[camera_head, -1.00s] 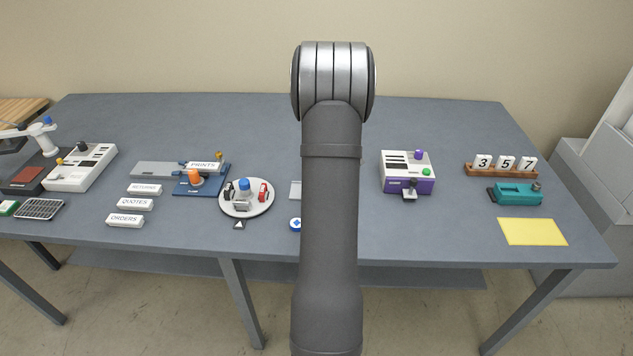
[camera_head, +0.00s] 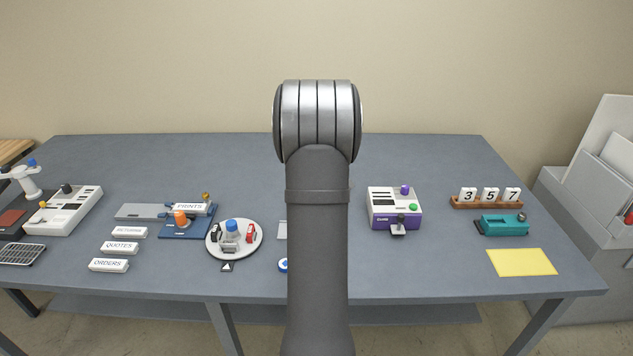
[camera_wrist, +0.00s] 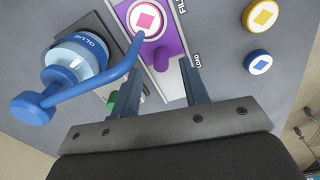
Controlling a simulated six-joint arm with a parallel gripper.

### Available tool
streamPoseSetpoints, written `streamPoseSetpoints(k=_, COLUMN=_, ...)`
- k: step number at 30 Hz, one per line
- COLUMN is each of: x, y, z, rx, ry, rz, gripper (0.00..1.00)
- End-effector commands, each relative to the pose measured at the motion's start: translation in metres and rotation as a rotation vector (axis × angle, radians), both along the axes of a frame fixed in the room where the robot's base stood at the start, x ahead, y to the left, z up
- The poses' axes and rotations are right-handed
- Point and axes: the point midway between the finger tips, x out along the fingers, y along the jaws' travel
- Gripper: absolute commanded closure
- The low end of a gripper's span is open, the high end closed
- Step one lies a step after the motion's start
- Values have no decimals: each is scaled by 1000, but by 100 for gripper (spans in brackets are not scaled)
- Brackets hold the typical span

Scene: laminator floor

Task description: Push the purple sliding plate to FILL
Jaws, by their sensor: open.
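The purple sliding plate (camera_wrist: 170,42) shows in the wrist view at the top middle. It carries a white disc with a pink diamond (camera_wrist: 147,20) and an upright purple knob (camera_wrist: 161,59). A label reading FILL (camera_wrist: 180,6) stands at the plate's right side near the top edge, with a second small label below it. My gripper (camera_wrist: 160,78) is open, with one finger on each side of the knob in the picture. I cannot tell whether either finger touches it. In the head view my arm hides the plate and the gripper.
A glue pot (camera_wrist: 75,62) with a blue handle stands close left of my gripper in the wrist view. A yellow-diamond disc (camera_wrist: 262,15) and a blue-diamond disc (camera_wrist: 258,62) lie to the right. A purple-and-white device (camera_head: 394,209) stands right of my arm in the head view.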

Motion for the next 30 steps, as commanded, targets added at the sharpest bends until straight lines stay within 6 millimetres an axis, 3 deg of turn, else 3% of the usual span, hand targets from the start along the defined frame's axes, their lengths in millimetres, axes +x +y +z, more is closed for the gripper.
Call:
streamPoseSetpoints(k=6, x=-1, y=0, z=57, rx=0, ry=-6, rz=0, gripper=59)
streamPoseSetpoints(k=15, x=-3, y=0, z=113, rx=-1, ry=-4, rz=0, gripper=59)
streamPoseSetpoints(k=21, x=-4, y=0, z=126, rx=-1, ry=-1, rz=0, gripper=59)
streamPoseSetpoints(k=30, x=-4, y=0, z=127, rx=-1, ry=-1, rz=0, gripper=59)
